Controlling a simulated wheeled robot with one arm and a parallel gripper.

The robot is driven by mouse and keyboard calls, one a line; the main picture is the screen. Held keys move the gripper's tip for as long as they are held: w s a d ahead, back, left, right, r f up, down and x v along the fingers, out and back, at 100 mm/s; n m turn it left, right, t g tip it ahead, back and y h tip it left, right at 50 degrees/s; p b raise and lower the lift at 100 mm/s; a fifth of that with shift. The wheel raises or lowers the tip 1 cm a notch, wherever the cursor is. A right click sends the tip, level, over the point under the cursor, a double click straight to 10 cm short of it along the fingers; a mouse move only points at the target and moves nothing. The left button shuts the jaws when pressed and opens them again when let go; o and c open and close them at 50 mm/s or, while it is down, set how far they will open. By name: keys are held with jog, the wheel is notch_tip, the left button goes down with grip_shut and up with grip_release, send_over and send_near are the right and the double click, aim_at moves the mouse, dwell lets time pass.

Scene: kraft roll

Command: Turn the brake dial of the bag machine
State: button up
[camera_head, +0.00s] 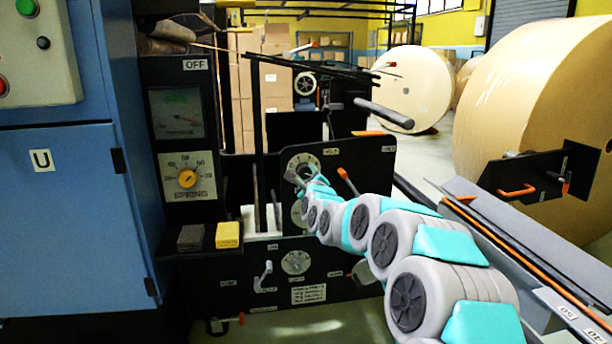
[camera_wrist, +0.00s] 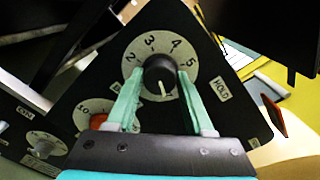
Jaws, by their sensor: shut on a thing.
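A round grey dial (camera_wrist: 133,58) with numbers, 2 to 5 readable, sits on a black panel; its black knob (camera_wrist: 160,76) has a white pointer line towards the bottom of the wrist view. My gripper (camera_wrist: 159,82) has its two teal fingers on either side of this knob and is shut on it. In the head view my gripper (camera_head: 307,176) reaches the same dial (camera_head: 297,160) on the machine's black panel (camera_head: 363,158), partly covering it. The label beside the dial seems to read HOLD; I see no readable word for brake.
Below are an orange-centred dial (camera_wrist: 98,121) and a pale dial (camera_wrist: 42,145). A red-tipped lever (camera_head: 347,181) stands right of my gripper, and a dark bar (camera_head: 384,114) juts out above. A SPRING dial (camera_head: 187,178) is at left. A large kraft roll (camera_head: 530,100) stands right.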

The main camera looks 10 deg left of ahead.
grip_shut()
